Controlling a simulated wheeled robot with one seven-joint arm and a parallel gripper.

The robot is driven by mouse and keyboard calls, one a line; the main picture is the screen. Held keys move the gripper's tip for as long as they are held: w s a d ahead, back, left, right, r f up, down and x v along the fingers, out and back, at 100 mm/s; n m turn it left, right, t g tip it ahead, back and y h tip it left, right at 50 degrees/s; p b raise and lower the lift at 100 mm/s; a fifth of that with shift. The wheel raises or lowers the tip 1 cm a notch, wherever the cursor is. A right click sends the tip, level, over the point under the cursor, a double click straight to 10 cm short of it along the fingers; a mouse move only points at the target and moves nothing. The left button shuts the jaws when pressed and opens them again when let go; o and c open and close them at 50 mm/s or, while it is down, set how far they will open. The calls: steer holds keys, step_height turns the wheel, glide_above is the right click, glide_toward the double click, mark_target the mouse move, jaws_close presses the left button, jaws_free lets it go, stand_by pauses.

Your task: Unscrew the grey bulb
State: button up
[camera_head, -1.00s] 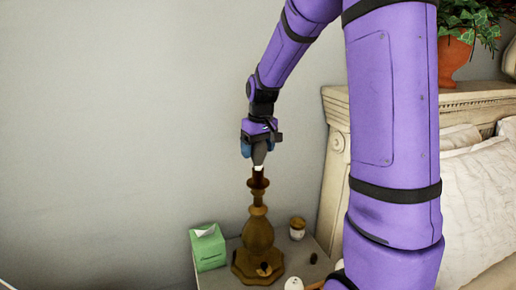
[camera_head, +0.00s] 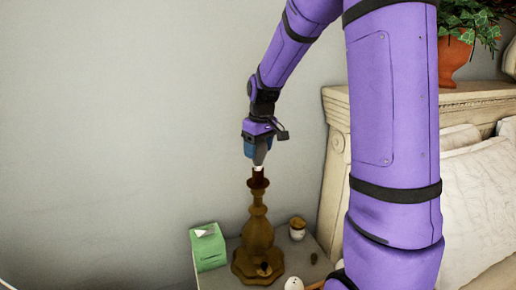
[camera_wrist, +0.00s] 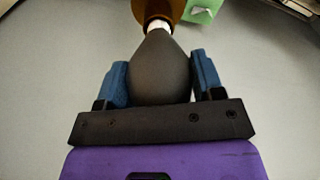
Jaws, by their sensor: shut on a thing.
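The grey bulb (camera_wrist: 160,68) is between the blue fingers of my gripper (camera_wrist: 160,82) in the wrist view. My gripper (camera_head: 258,158) is shut on it and points down over the lamp in the head view. The bulb's pale base (camera_wrist: 158,27) shows at the top of the brown lamp socket (camera_head: 258,180). I cannot tell how far the base sits in the socket. The brown lamp (camera_head: 258,235) stands upright on the nightstand.
A green tissue box (camera_head: 208,248) stands left of the lamp on the nightstand (camera_head: 232,278). A small jar (camera_head: 297,229) and a white round thing (camera_head: 294,284) are to the right. The carved headboard (camera_head: 335,150) is further right. The wall behind is bare.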

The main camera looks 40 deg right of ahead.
steer(key=shift+n, duration=2.1)
